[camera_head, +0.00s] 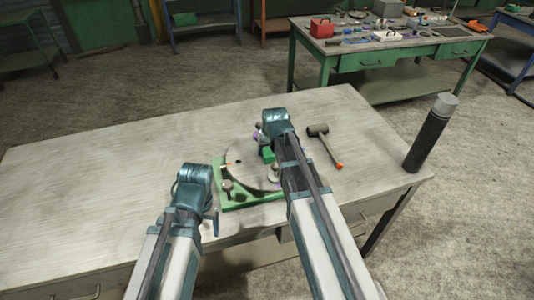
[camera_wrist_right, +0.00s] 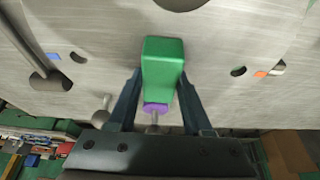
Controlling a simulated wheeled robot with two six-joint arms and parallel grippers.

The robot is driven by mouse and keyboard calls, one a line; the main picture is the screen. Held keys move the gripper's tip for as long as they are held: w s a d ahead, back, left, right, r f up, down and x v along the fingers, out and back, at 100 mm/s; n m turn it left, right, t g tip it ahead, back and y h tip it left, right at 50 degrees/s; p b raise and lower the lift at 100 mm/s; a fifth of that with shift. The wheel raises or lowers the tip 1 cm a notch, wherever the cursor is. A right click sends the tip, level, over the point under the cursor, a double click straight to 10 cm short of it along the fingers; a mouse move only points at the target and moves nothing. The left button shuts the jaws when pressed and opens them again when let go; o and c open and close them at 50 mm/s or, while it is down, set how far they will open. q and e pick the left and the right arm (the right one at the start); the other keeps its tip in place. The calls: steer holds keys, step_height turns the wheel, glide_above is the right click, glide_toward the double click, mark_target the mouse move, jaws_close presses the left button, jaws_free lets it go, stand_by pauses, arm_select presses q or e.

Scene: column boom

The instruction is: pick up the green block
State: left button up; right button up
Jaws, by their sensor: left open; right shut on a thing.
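The green block (camera_head: 268,155) is over the grey round disc (camera_head: 240,152) on the table. In the right wrist view the green block (camera_wrist_right: 163,65) stands between the two fingers of my right gripper (camera_wrist_right: 160,82), which are shut on it. I cannot tell whether the block touches the disc. A purple piece (camera_wrist_right: 155,108) shows just below the block in that view. In the head view my right gripper is mostly hidden by its own arm. My left gripper (camera_head: 213,220) is open and apart, near the table's front edge, left of the green base (camera_head: 240,202).
The disc holds several small knobs and coloured pieces. A hammer (camera_head: 324,140) lies right of the disc, and a dark cylinder with a grey top (camera_head: 430,135) stands at the table's right end. The left part of the table (camera_head: 90,170) is clear. A green workbench (camera_head: 375,60) stands behind.

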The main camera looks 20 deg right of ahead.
mark_target(267, 149)
jaws_close()
steer(key=shift+r, duration=0.1)
step_height(267, 149, up, 10)
steer(key=p, duration=1)
